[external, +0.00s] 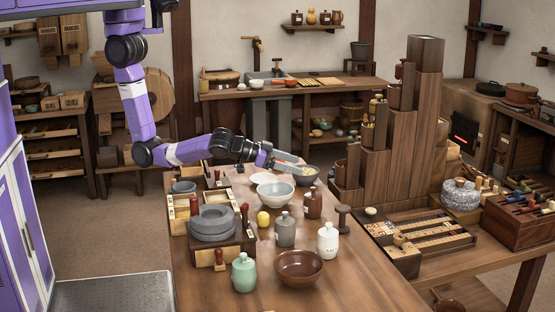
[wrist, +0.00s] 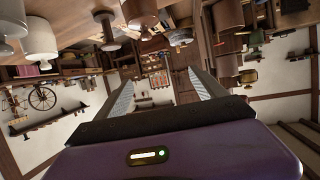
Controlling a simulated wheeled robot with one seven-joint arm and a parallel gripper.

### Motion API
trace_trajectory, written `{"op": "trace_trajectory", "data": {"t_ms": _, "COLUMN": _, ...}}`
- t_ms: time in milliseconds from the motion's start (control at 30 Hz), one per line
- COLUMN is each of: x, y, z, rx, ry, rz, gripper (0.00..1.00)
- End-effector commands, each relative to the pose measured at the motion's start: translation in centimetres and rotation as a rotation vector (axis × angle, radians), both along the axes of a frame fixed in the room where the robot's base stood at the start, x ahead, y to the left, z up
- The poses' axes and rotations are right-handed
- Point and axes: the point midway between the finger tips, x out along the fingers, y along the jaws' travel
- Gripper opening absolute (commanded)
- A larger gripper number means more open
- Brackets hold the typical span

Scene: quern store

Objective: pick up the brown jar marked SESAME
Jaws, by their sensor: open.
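The brown jar (external: 312,204) stands upright on the long wooden table, between the large pale bowl and the dark wooden stand. Its lettering is too small to read. My gripper (external: 292,163) is open and empty, above the table's far part, beyond the jar and up to its left, not touching it. In the wrist view, which is upside down, my two fingers (wrist: 163,92) are spread with only the room between them. A brown jar-like shape (wrist: 138,12) at the top edge, partly cut off, appears to be the same jar.
Near the jar stand a grey jar (external: 285,230), a white jar (external: 328,241), a green jar (external: 244,272), a pale bowl (external: 275,191), a dark stand (external: 343,218) and a yellow lemon (external: 263,219). A brown bowl (external: 299,268) sits nearer. Tall wooden steps (external: 400,150) rise at the right.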

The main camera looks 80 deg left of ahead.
Motion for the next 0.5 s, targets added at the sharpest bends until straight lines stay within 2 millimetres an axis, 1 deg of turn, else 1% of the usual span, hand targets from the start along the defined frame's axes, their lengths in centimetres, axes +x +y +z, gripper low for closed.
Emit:
{"op": "trace_trajectory", "data": {"t_ms": 33, "x": -0.1, "y": -0.3, "z": -2.1, "rx": 0.008, "ry": 0.010, "rz": -0.005, "gripper": 0.80}}
{"op": "trace_trajectory", "data": {"t_ms": 100, "x": -0.1, "y": -0.3, "z": -3.8, "rx": 0.006, "ry": 0.009, "rz": -0.005, "gripper": 0.80}}
{"op": "trace_trajectory", "data": {"t_ms": 233, "x": -0.1, "y": -0.3, "z": -6.3, "rx": 0.005, "ry": 0.009, "rz": -0.005, "gripper": 0.80}}
{"op": "trace_trajectory", "data": {"t_ms": 333, "x": 0.0, "y": -0.4, "z": -7.6, "rx": 0.004, "ry": 0.007, "rz": -0.006, "gripper": 0.80}}
{"op": "trace_trajectory", "data": {"t_ms": 433, "x": 0.3, "y": -0.4, "z": -8.1, "rx": 0.003, "ry": 0.008, "rz": -0.005, "gripper": 0.80}}
{"op": "trace_trajectory", "data": {"t_ms": 500, "x": 0.9, "y": -0.6, "z": -8.2, "rx": 0.001, "ry": 0.006, "rz": -0.005, "gripper": 0.80}}
